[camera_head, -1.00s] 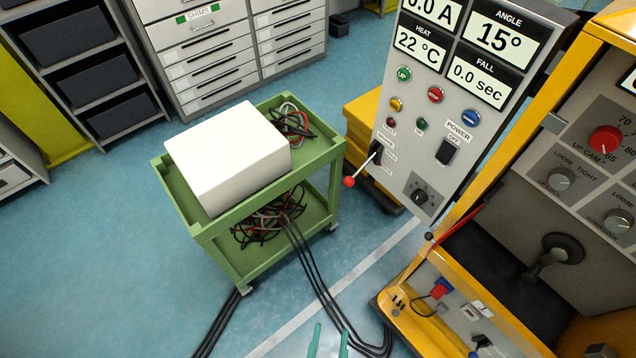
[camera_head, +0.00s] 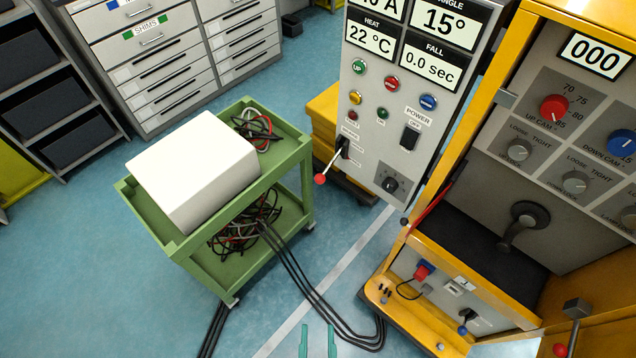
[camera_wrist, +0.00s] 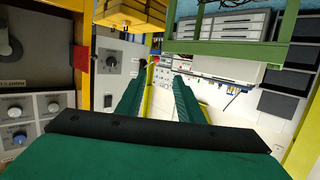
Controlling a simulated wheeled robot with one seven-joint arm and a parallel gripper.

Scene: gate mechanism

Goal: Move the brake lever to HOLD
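A lever with a red ball end (camera_head: 320,179) sticks out from the lower left of the tall grey control panel (camera_head: 385,145), left of the black POWER switch. It looks like the brake lever; its ball points down and left. The small labels beside its slot are too small to read. My gripper (camera_head: 318,341) shows only its green fingertips at the bottom edge, well below the lever in the picture. In the wrist view my gripper (camera_wrist: 157,95) has its green fingers apart with nothing between them.
A green cart (camera_head: 170,238) with a white box (camera_head: 195,168) and cables stands left of the panel. Black cables (camera_head: 305,290) run over the floor. The yellow machine (camera_head: 420,325) stands at right; another red-ball lever (camera_head: 562,349) is at bottom right. Floor at left is clear.

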